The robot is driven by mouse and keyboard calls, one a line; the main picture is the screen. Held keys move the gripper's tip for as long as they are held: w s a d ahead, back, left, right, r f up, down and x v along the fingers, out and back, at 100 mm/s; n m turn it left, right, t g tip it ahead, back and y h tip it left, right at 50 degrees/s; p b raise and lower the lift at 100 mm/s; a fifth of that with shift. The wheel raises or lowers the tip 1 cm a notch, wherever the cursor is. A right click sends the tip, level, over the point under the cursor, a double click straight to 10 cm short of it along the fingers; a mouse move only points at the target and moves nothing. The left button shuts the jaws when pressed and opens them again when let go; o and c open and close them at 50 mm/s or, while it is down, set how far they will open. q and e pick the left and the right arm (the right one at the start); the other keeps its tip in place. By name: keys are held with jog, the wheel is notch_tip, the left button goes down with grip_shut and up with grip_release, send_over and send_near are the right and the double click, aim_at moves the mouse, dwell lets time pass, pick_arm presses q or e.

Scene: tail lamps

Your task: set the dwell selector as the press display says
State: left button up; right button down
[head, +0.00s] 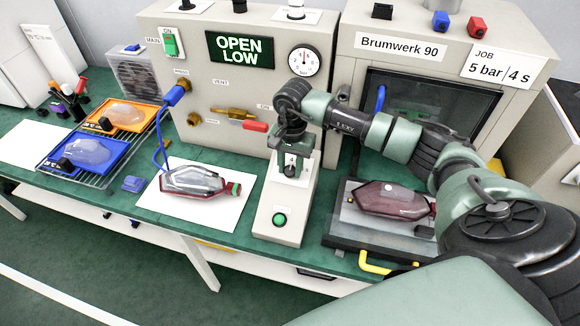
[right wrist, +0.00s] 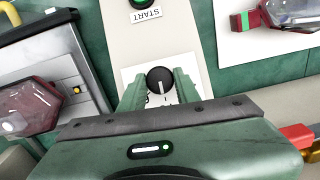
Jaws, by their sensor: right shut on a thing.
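The dwell selector appears to be the black round knob (right wrist: 160,80) with a white pointer line, on a white plate of the narrow console (head: 277,226). My right gripper (head: 291,165) reaches down over the console and is shut on the knob, with one finger on each side in the right wrist view (right wrist: 160,92). The pointer line runs toward the bottom of that view. The gripper hides most of the plate's markings. The press display (head: 239,49) reads "OPEN LOW". My left gripper is not in view.
A job card (head: 495,66) reads "5 bar / 4 s". The green START button (head: 280,220) is on the console's front part. Red lamps lie on a white sheet (head: 219,215) at left and on the press tray (head: 345,238) at right. A red-handled valve (head: 255,126) is behind.

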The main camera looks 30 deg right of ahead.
jog(key=shift+f+m+b, duration=0.15)
jog(key=shift+m+b, duration=0.25)
jog(key=shift+b, duration=0.1)
jog(key=m+t+b, duration=0.1)
jog(key=m+b, duration=0.2)
jog(key=b, duration=0.2)
jog(key=m+t+b, duration=0.2)
jog(key=m+b, duration=0.1)
jog(key=b, duration=0.2)
jog(key=m+t+y+b, duration=0.1)
jog(key=m+b, duration=0.2)
jog(key=b, duration=0.2)
jog(key=shift+s+f+t, duration=0.2)
jog(key=shift+s+t, duration=0.1)
jog(key=shift+s, duration=0.05)
jog(key=shift+r+m+b, duration=0.2)
jog(key=shift+m+b, duration=0.4)
jog(key=shift+b, duration=0.15)
jog(key=shift+r, duration=0.1)
jog(key=c, duration=1)
grip_release()
jog(key=v, duration=0.7)
jog(key=shift+s+r+b, duration=0.3)
jog(key=shift+s+b, duration=0.05)
jog(key=shift+b, duration=0.05)
